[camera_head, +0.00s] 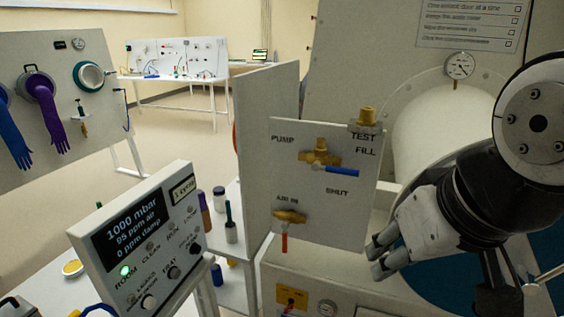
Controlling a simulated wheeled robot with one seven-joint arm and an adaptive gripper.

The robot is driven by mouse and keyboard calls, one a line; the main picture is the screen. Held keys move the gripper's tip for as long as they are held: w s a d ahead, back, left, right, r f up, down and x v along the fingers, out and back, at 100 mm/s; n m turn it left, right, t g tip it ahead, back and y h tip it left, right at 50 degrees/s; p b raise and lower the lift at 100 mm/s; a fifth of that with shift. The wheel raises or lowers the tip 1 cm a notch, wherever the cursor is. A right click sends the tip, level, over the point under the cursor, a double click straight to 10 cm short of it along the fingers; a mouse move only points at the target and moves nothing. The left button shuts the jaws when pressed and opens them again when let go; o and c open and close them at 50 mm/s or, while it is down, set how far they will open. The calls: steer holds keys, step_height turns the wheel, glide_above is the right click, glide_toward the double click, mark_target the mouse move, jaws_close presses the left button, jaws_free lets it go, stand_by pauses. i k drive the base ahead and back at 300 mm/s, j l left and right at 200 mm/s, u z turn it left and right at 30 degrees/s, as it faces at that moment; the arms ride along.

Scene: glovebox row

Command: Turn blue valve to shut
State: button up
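The blue valve handle (337,170) is on a brass valve body (320,152) on an upright pale panel (350,215). It points right and slightly down, between the printed words FILL and SHUT. PUMP is printed to the upper left, TEST at the upper right and SHUT below. My gripper (376,259) is in front of the panel's lower right part, below and right of the handle, apart from it. Its grey fingers point left. They lie close together, and whether they are shut is unclear from this angle. Nothing is visible between them.
A second brass valve with a red handle (284,242), marked AIR IN, sits lower left. A brass fitting (367,118) tops the panel. A readout box (140,240) showing 1000 mbar stands at left. A round gauge (459,66) is behind. Space left of my gripper looks free.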

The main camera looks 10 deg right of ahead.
mark_target(316, 167)
steer(key=k+j+u, duration=0.15)
steer(key=j+u, duration=0.2)
steer(key=k+j+u, duration=0.1)
steer(key=j+u, duration=0.25)
